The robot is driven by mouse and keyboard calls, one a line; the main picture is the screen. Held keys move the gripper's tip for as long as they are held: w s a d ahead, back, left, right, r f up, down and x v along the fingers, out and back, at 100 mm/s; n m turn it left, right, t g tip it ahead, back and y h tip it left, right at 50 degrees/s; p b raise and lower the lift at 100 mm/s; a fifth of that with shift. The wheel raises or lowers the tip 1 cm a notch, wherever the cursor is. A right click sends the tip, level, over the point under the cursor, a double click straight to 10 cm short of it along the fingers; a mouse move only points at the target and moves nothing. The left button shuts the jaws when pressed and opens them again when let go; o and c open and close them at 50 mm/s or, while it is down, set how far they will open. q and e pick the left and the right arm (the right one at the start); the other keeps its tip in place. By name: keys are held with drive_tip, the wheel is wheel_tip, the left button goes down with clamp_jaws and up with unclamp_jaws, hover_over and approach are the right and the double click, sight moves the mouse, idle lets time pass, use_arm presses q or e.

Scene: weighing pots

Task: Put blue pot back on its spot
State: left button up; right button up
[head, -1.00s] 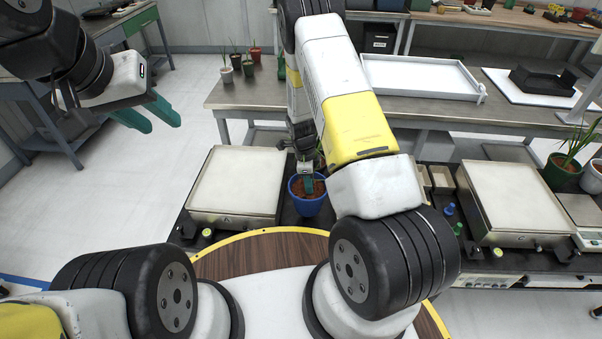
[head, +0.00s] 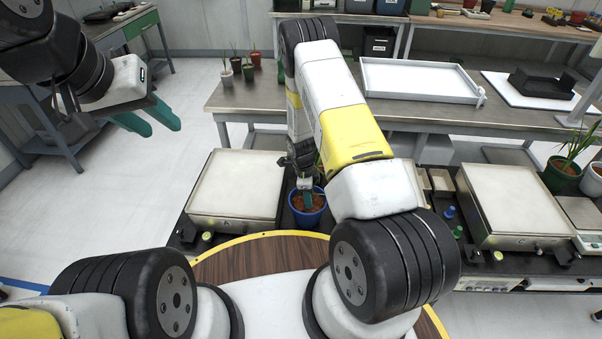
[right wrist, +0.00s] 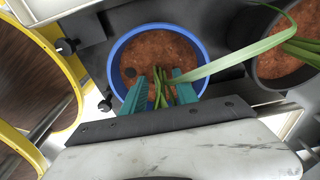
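The blue pot (head: 307,214), filled with brown soil, is between the large left plate and my right forearm in the head view. In the right wrist view the blue pot (right wrist: 119,62) is seen from above, upright, with green stems and a long leaf. My right gripper (right wrist: 163,78) reaches over its rim, a teal finger on each side of the stems, and appears closed around them. In the head view my right gripper (head: 306,196) is partly hidden. Whether the pot's base touches the bench is unclear. My left gripper (head: 152,118) is open and empty, high at the left.
Large pale-topped scales stand left (head: 235,190) and right (head: 512,200) on the dark bench. A dark pot with a plant (right wrist: 287,65) is close beside the blue pot in the right wrist view. Another plant pot (head: 562,174) stands at far right. A white tray (head: 420,92) lies on the rear table.

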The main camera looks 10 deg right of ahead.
drive_tip(key=shift+o, duration=0.8)
drive_tip(key=r, duration=0.4)
drive_tip(key=a+r, duration=0.1)
drive_tip(key=r, duration=0.7)
drive_tip(key=shift+w+a+r, duration=0.15)
drive_tip(key=shift+w+a, duration=0.05)
drive_tip(key=s+a+r+n+t+y, duration=0.1)
drive_tip(key=s+r+n, duration=0.3)
drive_tip(key=r, duration=0.9)
drive_tip(key=s+r+n+t+y, duration=0.2)
drive_tip(key=r+n, duration=0.3)
drive_tip(key=r, duration=0.8)
drive_tip(key=s+r+n+t, duration=0.1)
drive_tip(key=s+r+n, duration=0.5)
drive_tip(key=s, duration=0.3)
drive_tip(key=s+r+n+t, duration=0.2)
drive_tip(key=s+r+n, duration=0.5)
drive_tip(key=s, duration=0.2)
drive_tip(key=shift+s+r+t+y, duration=0.3)
